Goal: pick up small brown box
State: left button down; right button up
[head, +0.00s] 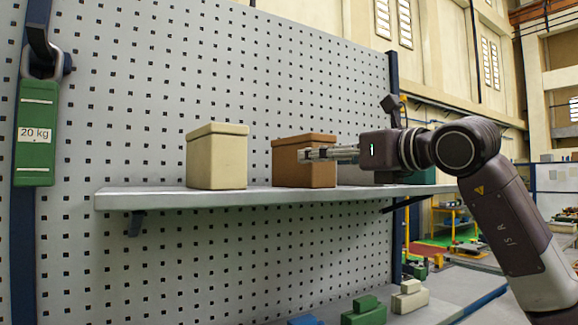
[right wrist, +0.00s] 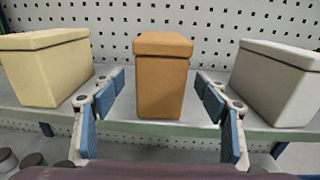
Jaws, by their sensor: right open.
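The small brown box (head: 305,172) stands upright on the grey shelf (head: 150,199), to the right of a cream box. In the right wrist view the brown box (right wrist: 162,80) stands in the middle, between and beyond the fingers. My right gripper (head: 308,154) reaches in from the right, in front of the brown box in the head view. In the right wrist view my right gripper (right wrist: 162,90) is open and empty, one blue-padded finger on each side of the box, with gaps between. My left gripper is not in view.
A cream box (head: 217,160) stands left of the brown box. A light grey box (right wrist: 280,80) stands on its right in the right wrist view. A perforated panel (head: 160,60) rises behind the shelf. A green 20 kg weight (head: 36,130) hangs at the left.

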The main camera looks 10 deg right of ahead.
jog(key=shift+w+r, duration=0.2)
jog(key=shift+r, duration=0.05)
jog(key=shift+p+x, duration=1)
jog(key=shift+p, duration=0.1)
jog(key=p+x, duration=0.3)
jog(key=x, duration=0.1)
jog(key=shift+w+r, duration=0.1)
jog(key=shift+w+a, duration=0.25)
jog(key=shift+w, duration=0.05)
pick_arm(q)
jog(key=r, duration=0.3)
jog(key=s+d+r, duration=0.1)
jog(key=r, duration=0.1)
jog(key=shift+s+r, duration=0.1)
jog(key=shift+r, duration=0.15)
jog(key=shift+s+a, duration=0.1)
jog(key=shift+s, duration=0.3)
pick_arm(e)
jog(key=c, duration=1.5)
